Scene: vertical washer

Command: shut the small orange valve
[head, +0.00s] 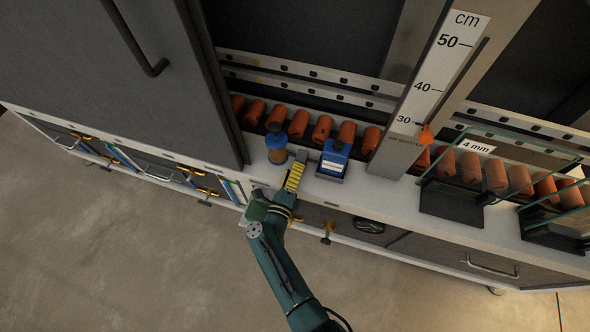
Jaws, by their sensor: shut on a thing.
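I cannot tell which one is the small orange valve, nor whether any is open or shut. My gripper (286,198) is at the ledge's front edge, at the end of my teal arm. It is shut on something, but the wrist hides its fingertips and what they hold.
A yellow ribbed piece (295,176) lies close. Orange cylinders (321,128) line the back; glass panels (505,158) stand right. The floor (130,255) is clear.

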